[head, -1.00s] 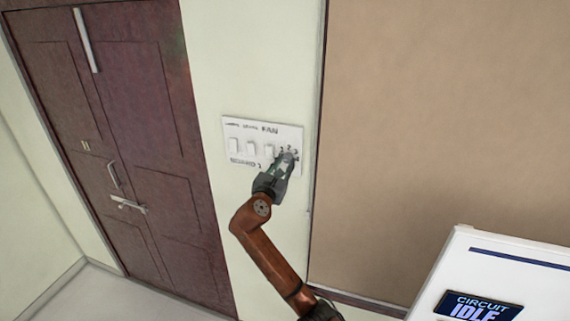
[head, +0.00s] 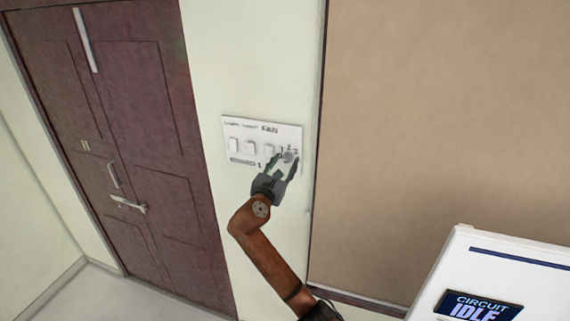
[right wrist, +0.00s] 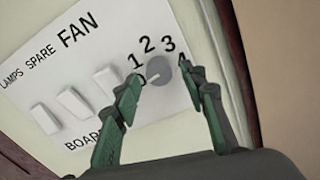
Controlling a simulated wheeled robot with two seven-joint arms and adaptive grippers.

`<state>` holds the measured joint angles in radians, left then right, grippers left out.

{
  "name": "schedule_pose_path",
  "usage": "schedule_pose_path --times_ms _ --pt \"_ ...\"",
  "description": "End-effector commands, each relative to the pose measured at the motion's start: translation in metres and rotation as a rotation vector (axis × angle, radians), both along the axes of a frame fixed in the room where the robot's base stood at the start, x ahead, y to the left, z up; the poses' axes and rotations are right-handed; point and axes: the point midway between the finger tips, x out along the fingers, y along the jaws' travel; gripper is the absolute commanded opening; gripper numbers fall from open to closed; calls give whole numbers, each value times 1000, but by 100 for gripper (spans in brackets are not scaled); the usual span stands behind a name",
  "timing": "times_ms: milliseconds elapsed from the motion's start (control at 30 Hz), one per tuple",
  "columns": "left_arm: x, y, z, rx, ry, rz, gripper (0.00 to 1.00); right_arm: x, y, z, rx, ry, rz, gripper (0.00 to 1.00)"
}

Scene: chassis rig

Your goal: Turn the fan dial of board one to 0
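The fan dial (right wrist: 161,71) is a round grey knob at the right end of a white switch board (head: 262,123). It also shows in the head view (head: 289,157), partly behind my fingers. The marks 1, 2 and 3 curve around its top; the 0 at its left and the 4 at its right are partly covered by my fingers. A pale mark on the dial points lower left, toward the 0. My right gripper (head: 284,165) is open, one finger on each side of the dial, with gaps visible in the right wrist view. My left gripper is not in view.
Several white rocker switches (right wrist: 73,103) sit in a row left of the dial. A dark door (head: 130,130) is left of the board and a tan panel (head: 440,120) right. A white box with a display reading "CIRCUIT IDLE" (head: 480,306) stands lower right.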

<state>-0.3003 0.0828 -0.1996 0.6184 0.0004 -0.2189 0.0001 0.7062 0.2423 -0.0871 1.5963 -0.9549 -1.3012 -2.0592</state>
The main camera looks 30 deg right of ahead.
Motion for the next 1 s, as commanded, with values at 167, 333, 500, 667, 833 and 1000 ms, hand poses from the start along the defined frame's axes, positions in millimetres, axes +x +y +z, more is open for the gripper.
schedule_pose_path --times_ms 167,333,500,667,833,1000 --pt "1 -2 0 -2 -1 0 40 -19 24 0 1 -1 3 39" --pt "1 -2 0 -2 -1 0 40 -43 52 -1 2 0 3 39" --pt "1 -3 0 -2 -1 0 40 -62 73 -1 3 1 2 39" --pt "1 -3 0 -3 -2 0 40 -71 83 -1 1 2 0 39" --pt "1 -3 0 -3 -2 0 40 -74 86 -1 1 2 -1 39" --pt "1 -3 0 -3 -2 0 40 -73 86 -1 1 2 -1 39"
